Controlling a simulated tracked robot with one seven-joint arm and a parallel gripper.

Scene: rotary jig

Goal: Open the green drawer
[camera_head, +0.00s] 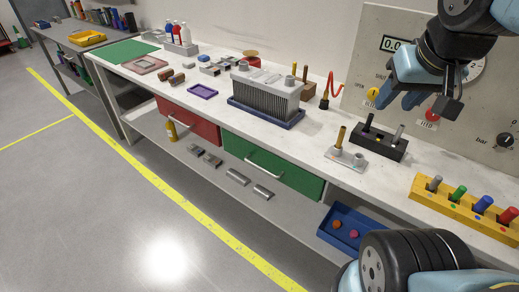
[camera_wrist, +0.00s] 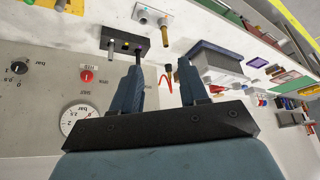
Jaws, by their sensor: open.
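The green drawer (camera_head: 275,165) sits under the front edge of the white workbench, right of the red drawer. Its front looks flush with the bench, and a pale bar handle (camera_head: 265,162) runs across it. My gripper (camera_head: 397,100) is raised above the bench at the upper right, in front of the grey gauge panel and well away from the drawer. In the wrist view its two blue fingers (camera_wrist: 160,82) stand apart with nothing between them.
A red drawer (camera_head: 188,121) is left of the green one. A grey finned block in a blue tray (camera_head: 265,114) stands above it. A black holder (camera_head: 378,142) and a yellow rack (camera_head: 465,208) are at right. A lower shelf holds a blue bin (camera_head: 345,234). The floor in front is clear.

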